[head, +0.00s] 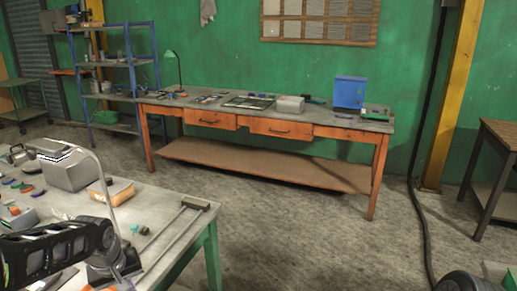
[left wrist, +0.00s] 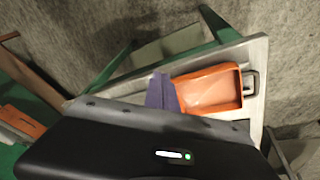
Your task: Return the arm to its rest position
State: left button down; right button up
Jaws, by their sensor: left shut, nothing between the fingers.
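My left arm (head: 55,248) comes in from the left at the bottom of the head view, as a black slotted part over the near workbench. In the left wrist view the black body of my left gripper (left wrist: 165,120) fills the lower part, with a small green light on it. The gripper is shut and nothing shows held. Its fingertips are not clearly seen. My right gripper is in neither view.
The near workbench (head: 155,205) carries a grey box (head: 68,170), an orange-sided block (head: 111,190) and tools. An orange tray (left wrist: 210,90) lies on a table in the left wrist view. A long wooden bench (head: 240,115) stands by the wall; open floor lies between.

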pick_arm(q)
jog(key=s+d+f+m+t+h, duration=0.15)
jog(key=d+f+m+h, duration=0.25)
jog(key=d+f, duration=1.55)
jog(key=s+d+f+g, duration=0.1)
jog(key=s+d+f, duration=0.2)
jog(key=s, duration=0.3)
jog(key=s+d+f+g, duration=0.2)
jog(key=s+d+f, duration=0.1)
jog(key=s+f, duration=0.2)
jog(key=s+d+f+m+g, duration=0.1)
jog(key=s+d+f, duration=0.2)
jog(key=s, duration=0.6)
jog(key=shift+s+d+f+h, duration=0.2)
jog(key=shift+d+f+h, duration=0.2)
jog(key=shift+f, duration=0.2)
jog(key=shift+a, duration=0.1)
